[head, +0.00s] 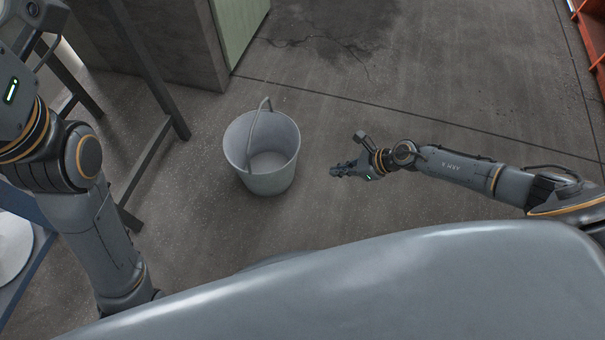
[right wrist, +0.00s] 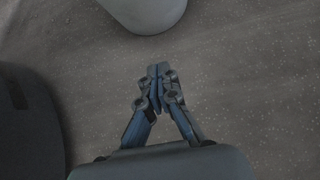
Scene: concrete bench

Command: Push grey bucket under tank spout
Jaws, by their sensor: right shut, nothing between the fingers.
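The grey bucket (head: 270,183) stands upright on the concrete floor with its handle raised, and it looks empty. Part of its outer wall also shows at the top of the right wrist view (right wrist: 147,12). My right gripper (head: 336,171) is to the right of the bucket, low over the floor and apart from it. In the right wrist view its fingers (right wrist: 158,76) are together with nothing between them. My left arm comes in at the left, but its gripper is out of view. I cannot make out a tank or a spout.
A dark metal frame (head: 150,165) stands left of the bucket. Behind it are a concrete block (head: 170,50) and a pale green panel (head: 238,25). An orange structure (head: 593,35) is at the far right. The floor around the bucket's right side is clear.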

